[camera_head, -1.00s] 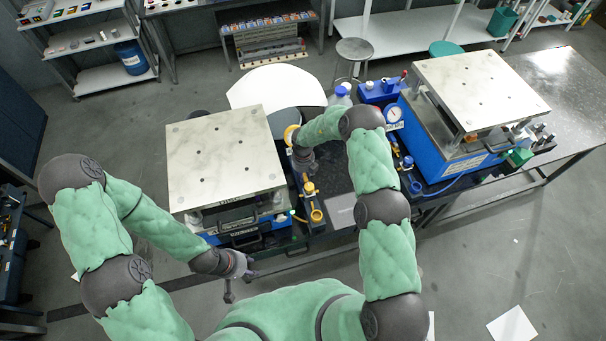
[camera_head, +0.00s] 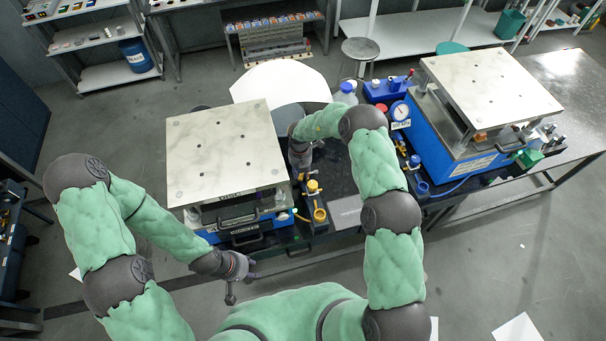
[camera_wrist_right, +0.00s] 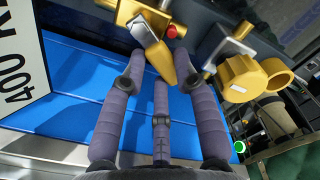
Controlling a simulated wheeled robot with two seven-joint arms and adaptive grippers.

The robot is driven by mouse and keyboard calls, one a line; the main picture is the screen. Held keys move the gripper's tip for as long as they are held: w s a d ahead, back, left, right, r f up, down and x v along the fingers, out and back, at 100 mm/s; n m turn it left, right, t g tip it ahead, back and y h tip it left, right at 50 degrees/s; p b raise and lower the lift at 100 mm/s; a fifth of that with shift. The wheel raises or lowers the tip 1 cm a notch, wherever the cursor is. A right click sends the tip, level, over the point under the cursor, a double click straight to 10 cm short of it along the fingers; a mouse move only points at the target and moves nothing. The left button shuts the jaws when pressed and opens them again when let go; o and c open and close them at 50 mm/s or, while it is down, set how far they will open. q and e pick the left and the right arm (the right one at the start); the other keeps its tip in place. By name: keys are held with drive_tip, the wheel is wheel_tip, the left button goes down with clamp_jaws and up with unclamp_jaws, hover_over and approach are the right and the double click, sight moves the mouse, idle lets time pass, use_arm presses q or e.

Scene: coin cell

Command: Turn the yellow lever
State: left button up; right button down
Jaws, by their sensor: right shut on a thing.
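In the right wrist view the yellow lever (camera_wrist_right: 160,62) hangs from a silver valve body in front of the blue machine side. My right gripper (camera_wrist_right: 165,76) has its dark fingers closed around the lever, with its tip between them. In the head view my right gripper (camera_head: 301,163) reaches down beside the left press; the lever it holds cannot be made out there. My left gripper (camera_head: 238,278) hangs in front of the left press, away from everything; its finger state is unclear.
A second yellow valve part with a ring (camera_wrist_right: 240,78) is close to the right of my right gripper. The left press (camera_head: 225,155) and right press (camera_head: 490,90) have broad pale plates. A red button (camera_wrist_right: 171,32) is just above the lever. Open floor lies in front.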

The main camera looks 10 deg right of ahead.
drive_tip(key=shift+w+a+m+b, duration=0.2)
drive_tip(key=shift+w+m+b, duration=0.25)
drive_tip(key=shift+m, duration=0.7)
drive_tip(key=shift+w+a+m+b, duration=0.25)
drive_tip(key=shift+m+b, duration=0.25)
drive_tip(key=shift+m, duration=0.6)
drive_tip(key=shift+w+a+m+b, duration=0.15)
drive_tip(key=shift+w+m+b, duration=0.3)
drive_tip(key=shift+m, duration=0.7)
drive_tip(key=shift+s, duration=0.1)
drive_tip(key=c, duration=0.9)
unclamp_jaws()
drive_tip(key=shift+c, duration=0.2)
wheel_tip(320, 180, up, 12)
